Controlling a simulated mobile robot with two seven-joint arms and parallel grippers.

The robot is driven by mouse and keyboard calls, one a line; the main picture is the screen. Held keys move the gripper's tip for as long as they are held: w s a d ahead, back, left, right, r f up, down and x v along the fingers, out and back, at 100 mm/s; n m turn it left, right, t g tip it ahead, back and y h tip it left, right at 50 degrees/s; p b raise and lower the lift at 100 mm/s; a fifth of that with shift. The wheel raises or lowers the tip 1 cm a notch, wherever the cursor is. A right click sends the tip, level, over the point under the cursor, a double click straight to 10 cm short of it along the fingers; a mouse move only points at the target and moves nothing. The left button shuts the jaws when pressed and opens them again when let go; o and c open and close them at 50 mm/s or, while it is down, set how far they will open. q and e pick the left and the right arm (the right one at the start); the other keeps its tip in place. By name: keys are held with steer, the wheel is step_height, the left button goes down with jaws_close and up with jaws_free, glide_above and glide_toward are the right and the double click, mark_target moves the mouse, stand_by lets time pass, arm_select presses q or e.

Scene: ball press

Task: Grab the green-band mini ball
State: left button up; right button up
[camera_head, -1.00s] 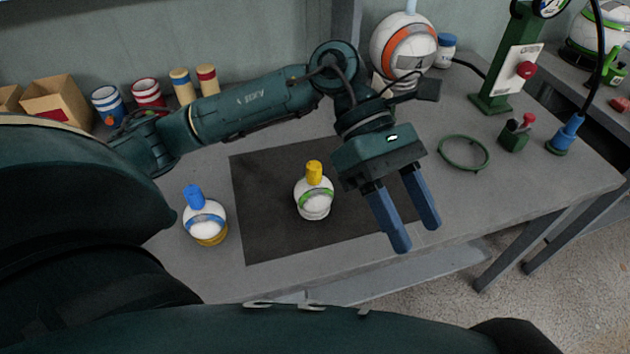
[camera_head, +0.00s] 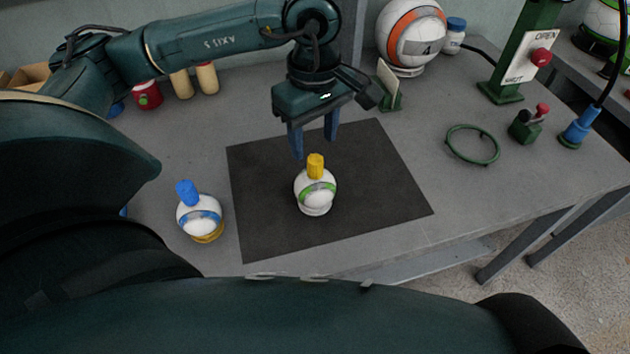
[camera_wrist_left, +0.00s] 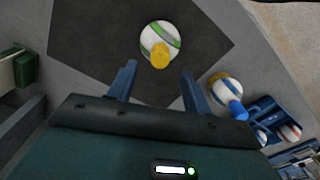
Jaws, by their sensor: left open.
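The green-band mini ball (camera_head: 315,198) is white with a green stripe and a yellow cap, and stands upright on the dark mat (camera_head: 385,205). It also shows in the left wrist view (camera_wrist_left: 159,36), just beyond the fingertips. My left gripper (camera_head: 315,150) is open and empty, its blue fingers pointing down at the mat just behind the ball and apart from it. The gripper also shows in the left wrist view (camera_wrist_left: 158,75), with the ball lying ahead of the gap between the fingers. My right gripper is not in view.
A blue-band mini ball (camera_head: 200,219) with a blue cap stands left of the mat. A green ring (camera_head: 472,145) and a small green block with a red knob (camera_head: 525,126) lie at right. A large orange-band ball (camera_head: 409,37) stands at the back. The mat's right side is clear.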

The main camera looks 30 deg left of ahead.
mark_target(315, 159)
arm_select(q)
steer(key=shift+d+f+p, duration=0.15)
steer(key=shift+f+p, duration=0.25)
steer(key=shift+f, duration=2.3)
steer(key=shift+c, duration=0.3)
jaws_close()
